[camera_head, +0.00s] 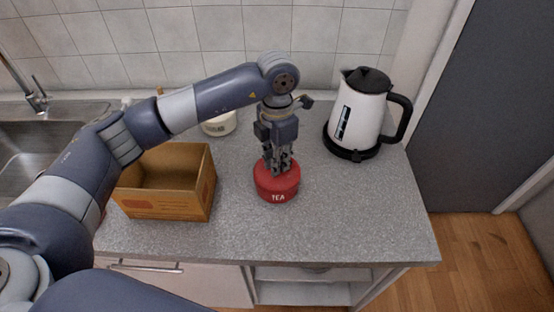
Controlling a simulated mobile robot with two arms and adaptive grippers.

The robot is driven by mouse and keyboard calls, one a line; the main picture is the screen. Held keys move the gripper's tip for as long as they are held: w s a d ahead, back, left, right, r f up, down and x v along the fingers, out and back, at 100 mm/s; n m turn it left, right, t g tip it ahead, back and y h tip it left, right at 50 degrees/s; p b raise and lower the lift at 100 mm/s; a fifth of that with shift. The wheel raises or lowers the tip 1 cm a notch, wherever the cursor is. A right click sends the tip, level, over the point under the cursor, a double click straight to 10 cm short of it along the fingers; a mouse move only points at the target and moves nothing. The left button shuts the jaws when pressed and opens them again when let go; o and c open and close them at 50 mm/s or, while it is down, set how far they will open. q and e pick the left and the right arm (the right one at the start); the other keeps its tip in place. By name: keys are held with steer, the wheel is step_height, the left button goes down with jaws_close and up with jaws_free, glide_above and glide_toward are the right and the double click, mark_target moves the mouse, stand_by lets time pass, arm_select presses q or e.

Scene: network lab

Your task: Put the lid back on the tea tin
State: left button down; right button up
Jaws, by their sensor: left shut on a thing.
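The red tea tin (278,195), marked TEA, stands upright on the grey counter. My left gripper (278,166) points straight down over the top of the tin and is shut on a small part there, which I take to be the lid (262,171). The fingers hide most of the top, so I cannot tell whether the lid is seated on the tin or just above it. My right gripper is not in view.
An open cardboard box (170,206) stands left of the tin. A white pot (219,125) stands behind, partly hidden by my arm. A white and black kettle (358,117) is at the back right. The sink (30,150) is far left. The counter right of the tin is clear.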

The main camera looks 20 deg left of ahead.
arm_select(q)
steer(key=c, duration=1.5)
jaws_free()
steer(key=shift+o, duration=0.3)
steer(key=o, duration=0.4)
steer(key=shift+o, duration=0.2)
steer(key=shift+r, duration=0.1)
steer(key=shift+r+p, duration=1.65)
steer(key=shift+r, duration=1.75)
